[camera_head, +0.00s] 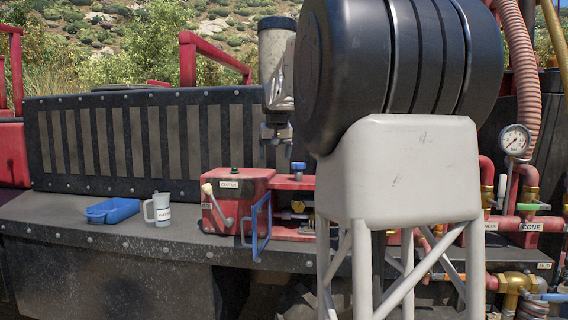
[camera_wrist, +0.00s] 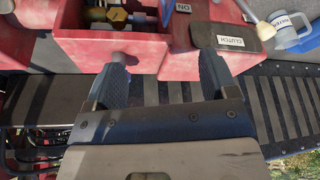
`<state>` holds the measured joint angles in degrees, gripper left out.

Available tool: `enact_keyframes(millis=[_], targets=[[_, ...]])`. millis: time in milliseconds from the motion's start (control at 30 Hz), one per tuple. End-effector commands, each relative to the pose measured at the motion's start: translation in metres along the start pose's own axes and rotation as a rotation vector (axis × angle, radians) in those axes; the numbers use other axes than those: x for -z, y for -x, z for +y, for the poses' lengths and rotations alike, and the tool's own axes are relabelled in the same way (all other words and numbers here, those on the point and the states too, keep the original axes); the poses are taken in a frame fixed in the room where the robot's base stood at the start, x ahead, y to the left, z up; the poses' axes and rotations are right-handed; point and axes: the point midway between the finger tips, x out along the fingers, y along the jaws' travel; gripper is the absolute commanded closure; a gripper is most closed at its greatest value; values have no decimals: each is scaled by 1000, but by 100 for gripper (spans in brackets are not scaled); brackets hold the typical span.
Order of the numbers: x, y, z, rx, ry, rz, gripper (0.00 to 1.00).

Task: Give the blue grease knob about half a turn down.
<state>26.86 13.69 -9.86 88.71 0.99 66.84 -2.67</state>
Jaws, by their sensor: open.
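The blue grease knob (camera_head: 298,167) stands upright on the red housing (camera_head: 283,182), right of the clutch box (camera_head: 236,182) in the head view. My gripper (camera_head: 276,138) points down above the housing, to the left of the knob and higher in the head view. In the wrist view my gripper (camera_wrist: 164,66) is open, with its fingers wide apart and nothing between them. The clutch plate (camera_wrist: 230,36) lies just beyond the right finger there.
A mug (camera_head: 160,209) and blue tray (camera_head: 112,210) stand left on the bench. A large black-and-white body blocks the foreground right of the knob.

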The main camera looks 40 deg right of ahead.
Motion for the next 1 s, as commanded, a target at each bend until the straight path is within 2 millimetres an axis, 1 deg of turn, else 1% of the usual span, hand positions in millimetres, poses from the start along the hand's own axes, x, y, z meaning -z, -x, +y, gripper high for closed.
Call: enact_keyframes(millis=[33,100,300,400,500,600,700,1000], targets=[[13,-3,12,-4,-11,2,21],[28,-6,24,-8,-22,6,21],[69,-13,65,-22,-56,19,21],[84,-17,83,-28,-69,23,21],[96,-20,97,-32,-80,28,21],[104,-22,107,-35,-87,31,21],[108,-22,111,-37,-90,32,21],[108,-23,112,-37,-91,32,21]])
